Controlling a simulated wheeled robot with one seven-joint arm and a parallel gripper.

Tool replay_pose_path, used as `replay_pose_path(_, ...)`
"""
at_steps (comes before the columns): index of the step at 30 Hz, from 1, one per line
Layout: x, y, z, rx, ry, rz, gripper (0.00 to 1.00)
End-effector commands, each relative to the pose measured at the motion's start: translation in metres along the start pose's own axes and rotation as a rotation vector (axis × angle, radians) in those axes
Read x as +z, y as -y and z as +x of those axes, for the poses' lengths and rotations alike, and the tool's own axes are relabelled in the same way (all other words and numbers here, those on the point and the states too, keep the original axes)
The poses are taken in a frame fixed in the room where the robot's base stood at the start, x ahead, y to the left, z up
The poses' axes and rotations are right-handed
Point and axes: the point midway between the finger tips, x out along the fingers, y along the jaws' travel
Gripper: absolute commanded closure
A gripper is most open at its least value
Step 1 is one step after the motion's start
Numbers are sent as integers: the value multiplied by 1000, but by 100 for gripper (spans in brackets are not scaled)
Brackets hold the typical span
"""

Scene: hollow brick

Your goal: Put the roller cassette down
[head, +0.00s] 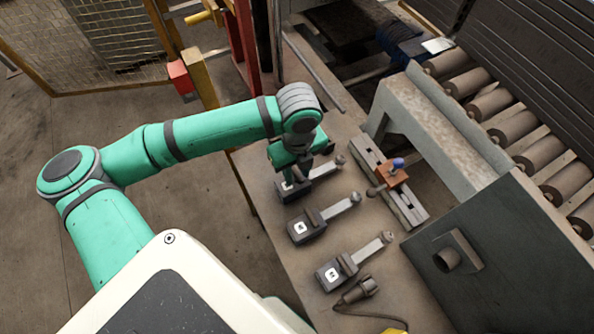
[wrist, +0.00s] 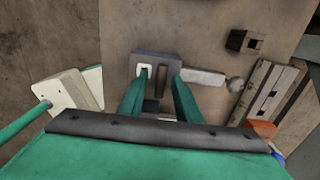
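Three roller cassettes, each a dark block with a white label and a pale bar ending in a round knob, are on the bench in the head view. The farthest roller cassette (head: 293,190) is under my gripper (head: 293,168). The middle one (head: 306,229) and the nearest one (head: 336,272) stand apart from my gripper. In the wrist view, the tips of my gripper (wrist: 160,80) are spread to either side of the raised part of the farthest cassette (wrist: 204,77). I cannot tell whether they press on it, or whether its underside touches the bench.
A metal rail fixture (head: 409,204) with an orange block (head: 391,174) stands right of the cassettes. A small dark block (wrist: 246,42) lies beyond them in the wrist view. A cylindrical tool with a cable (head: 358,290) is at the near edge. A roller conveyor (head: 515,124) is at right.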

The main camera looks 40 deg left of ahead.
Motion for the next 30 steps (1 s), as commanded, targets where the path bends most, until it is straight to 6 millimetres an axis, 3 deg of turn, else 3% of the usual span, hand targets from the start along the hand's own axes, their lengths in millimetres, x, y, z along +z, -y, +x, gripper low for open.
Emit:
replay_pose_path(10,1,0,-11,1,3,1,69)
replay_pose_path(24,0,0,-97,1,3,1,69)
replay_pose_path(30,0,0,-117,0,2,1,69)
